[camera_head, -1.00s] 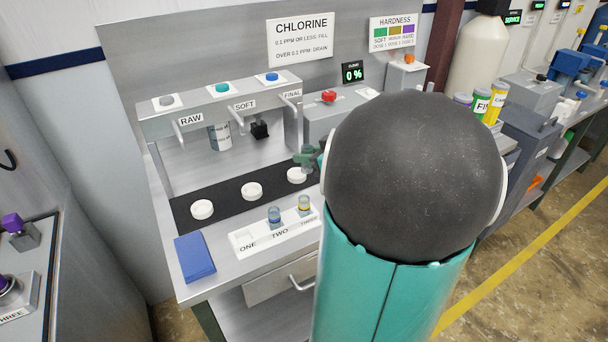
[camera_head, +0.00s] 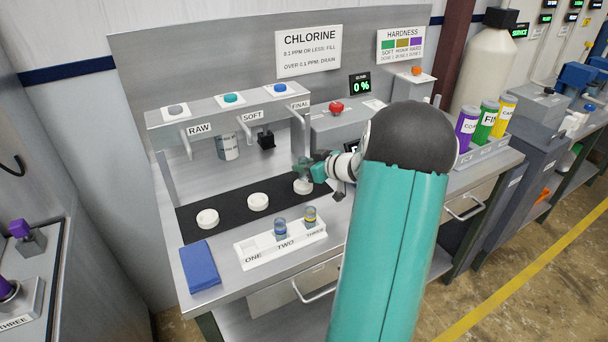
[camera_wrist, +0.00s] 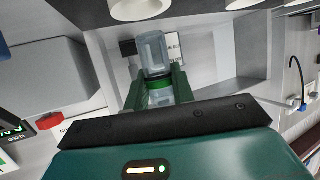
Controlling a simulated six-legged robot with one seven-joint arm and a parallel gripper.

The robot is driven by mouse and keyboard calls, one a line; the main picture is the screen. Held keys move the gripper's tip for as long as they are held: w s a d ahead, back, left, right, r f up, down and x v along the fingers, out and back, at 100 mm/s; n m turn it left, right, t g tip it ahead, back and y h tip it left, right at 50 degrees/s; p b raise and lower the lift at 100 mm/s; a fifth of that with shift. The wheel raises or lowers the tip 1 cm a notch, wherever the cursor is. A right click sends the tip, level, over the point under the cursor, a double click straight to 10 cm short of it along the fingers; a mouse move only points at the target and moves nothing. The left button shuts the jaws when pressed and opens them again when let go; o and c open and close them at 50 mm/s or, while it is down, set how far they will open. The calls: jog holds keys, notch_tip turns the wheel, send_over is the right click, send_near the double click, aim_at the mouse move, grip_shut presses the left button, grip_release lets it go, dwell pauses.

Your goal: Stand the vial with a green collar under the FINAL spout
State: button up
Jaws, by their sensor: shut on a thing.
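My gripper (camera_head: 304,168) is shut on the green-collared vial (camera_wrist: 153,52), a clear vial whose green band (camera_wrist: 160,90) sits between the fingers in the wrist view. In the head view the gripper is just over the third white disc (camera_head: 303,187) on the black strip, below the FINAL label (camera_head: 300,105). The vial is small and partly hidden by the fingers there. In the wrist view its free end points toward a white disc (camera_wrist: 140,9), with a gap between them. The FINAL spout is hard to make out.
Two more white discs (camera_head: 207,218) lie along the black strip (camera_head: 232,211). A white rack (camera_head: 252,256) in front holds a blue-collared vial (camera_head: 281,229) and a yellow-collared vial (camera_head: 310,216); slot ONE is empty. A blue pad (camera_head: 199,266) lies to its left.

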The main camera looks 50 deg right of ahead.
aim_at(304, 175)
jog(key=shift+w+d+f, duration=0.1)
jog(key=shift+w+f, duration=0.05)
jog(key=shift+f, duration=1.65)
jog(key=o, duration=1)
jog(key=shift+f, duration=0.1)
jog(key=shift+c, duration=0.2)
jog(key=shift+r, duration=0.2)
jog(key=v, duration=1.2)
